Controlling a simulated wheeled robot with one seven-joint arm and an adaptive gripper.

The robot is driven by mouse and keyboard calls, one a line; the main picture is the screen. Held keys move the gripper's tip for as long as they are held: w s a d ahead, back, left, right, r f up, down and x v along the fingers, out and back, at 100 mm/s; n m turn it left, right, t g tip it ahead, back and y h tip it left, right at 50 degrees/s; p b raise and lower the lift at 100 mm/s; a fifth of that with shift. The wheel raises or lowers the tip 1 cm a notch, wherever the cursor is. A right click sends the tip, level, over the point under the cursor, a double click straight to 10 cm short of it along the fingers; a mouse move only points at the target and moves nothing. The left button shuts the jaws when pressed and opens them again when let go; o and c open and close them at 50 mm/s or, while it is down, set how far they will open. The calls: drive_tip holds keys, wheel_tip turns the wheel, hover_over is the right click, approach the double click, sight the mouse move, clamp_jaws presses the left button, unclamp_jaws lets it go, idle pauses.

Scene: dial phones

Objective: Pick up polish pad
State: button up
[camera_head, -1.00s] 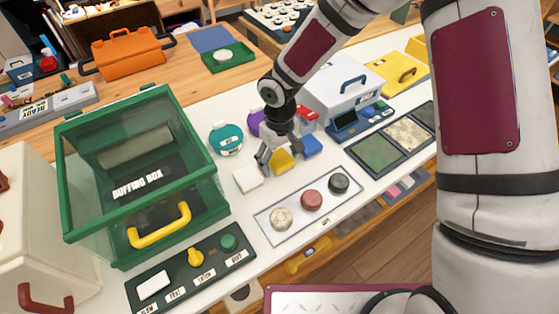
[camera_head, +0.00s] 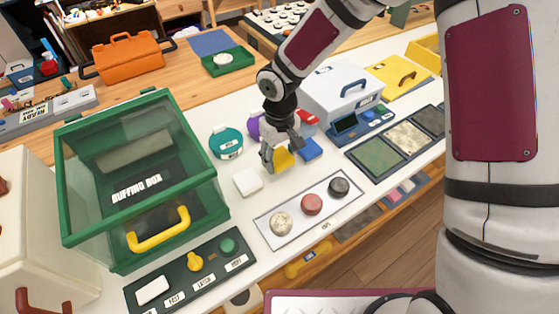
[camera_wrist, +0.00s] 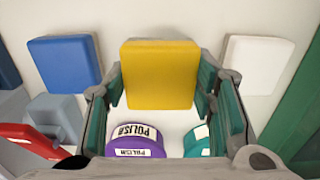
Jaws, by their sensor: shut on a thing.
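A yellow pad (camera_head: 284,159) is between the fingers of my gripper (camera_head: 282,153), above or on the white worktop. In the wrist view the yellow pad (camera_wrist: 160,75) fills the space between the two green-lined fingers (camera_wrist: 163,100), which are shut on it. A white pad (camera_head: 248,181) lies to its left and a blue pad (camera_head: 311,149) to its right in the head view. I cannot tell whether the yellow pad is clear of the worktop. No marking shows on the pad itself.
A purple tub (camera_wrist: 136,141) labelled POLISH and a teal tub (camera_head: 226,142) stand close by. The green-framed buffing box (camera_head: 75,215) is at left. A white tray (camera_head: 264,221) with three round pads lies in front. Dark, pale and green panels (camera_head: 377,157) are at right.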

drive_tip(key=s+r, duration=0.1)
drive_tip(key=s, duration=0.9)
drive_tip(key=s+a+r+b, duration=0.1)
drive_tip(key=s, duration=0.5)
drive_tip(key=shift+r, duration=0.3)
